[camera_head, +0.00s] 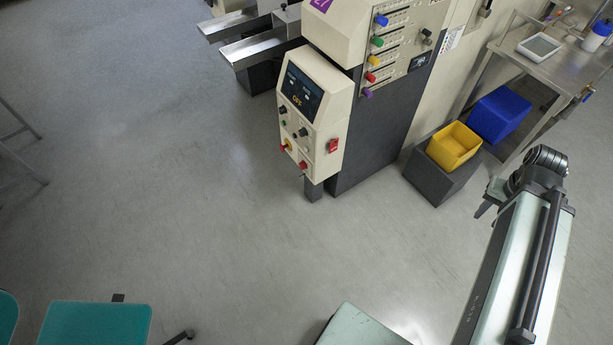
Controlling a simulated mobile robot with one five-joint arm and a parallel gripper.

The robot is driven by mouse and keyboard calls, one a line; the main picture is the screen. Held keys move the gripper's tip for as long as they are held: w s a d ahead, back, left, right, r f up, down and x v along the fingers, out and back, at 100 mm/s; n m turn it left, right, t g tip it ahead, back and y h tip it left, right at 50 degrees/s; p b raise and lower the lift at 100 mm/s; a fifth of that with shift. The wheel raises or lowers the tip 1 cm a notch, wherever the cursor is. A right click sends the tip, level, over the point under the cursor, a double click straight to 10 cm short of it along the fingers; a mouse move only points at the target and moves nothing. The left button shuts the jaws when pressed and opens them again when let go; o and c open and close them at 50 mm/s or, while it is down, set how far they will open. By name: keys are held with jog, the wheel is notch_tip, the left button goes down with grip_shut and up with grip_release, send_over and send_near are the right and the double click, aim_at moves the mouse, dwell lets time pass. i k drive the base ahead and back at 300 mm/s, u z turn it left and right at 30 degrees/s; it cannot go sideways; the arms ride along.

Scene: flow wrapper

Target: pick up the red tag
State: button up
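No red tag can be made out for certain. A small red piece (333,146) with a pale mark sits on the right side of the cream control box; it is too small to tell whether it is a tag or a switch. Red knobs (303,165) also show low on the box front. My gripper (484,208) shows only in part at the right, beside my arm, with dark fingertips pointing down and left. It is well to the right of the control box, and its gap is not clear.
The wrapping machine (375,140) carries coloured knobs. A yellow bin (454,146) sits on a dark box (437,178), with a blue bin (500,113) behind. A metal table (551,60) stands at upper right. Teal chairs (95,322) are at lower left. The middle floor is clear.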

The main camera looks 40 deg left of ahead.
aim_at(332, 147)
jog(key=k, duration=0.7)
jog(key=u, duration=1.85)
jog(key=i, duration=1.05)
